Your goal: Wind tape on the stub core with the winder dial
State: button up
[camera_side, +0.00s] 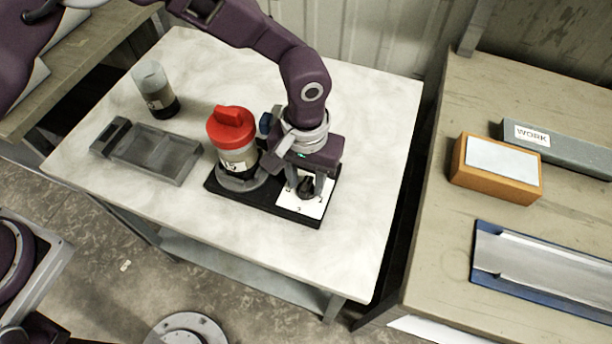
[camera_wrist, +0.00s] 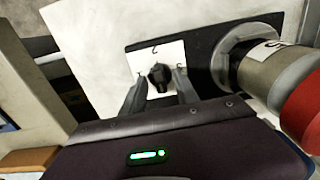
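The winder is a flat black base (camera_side: 281,211) on the pale table, with a white dial plate (camera_side: 312,208) at its right end. A dark dial knob (camera_wrist: 160,77) stands on the plate; numerals show around it. My gripper (camera_wrist: 161,84) is over the dial, fingers pointing down on either side of the knob, apparently with small gaps. A grey core with a red cap (camera_side: 232,126) stands upright in a grey ring at the winder's left end. Its label is only partly readable, so I cannot tell if it is the stub core. A second, translucent core with a dark bottom (camera_side: 154,88) stands at back left.
A grey open tray (camera_side: 155,149) lies left of the winder. The red-capped core stands close beside my gripper. The table's front and right are clear. A separate wooden bench on the right holds an orange block (camera_side: 497,168), a bar labelled WORK (camera_side: 560,148) and a blue-edged tray (camera_side: 540,268).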

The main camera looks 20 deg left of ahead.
jog(key=shift+c, duration=0.5)
grip_shut()
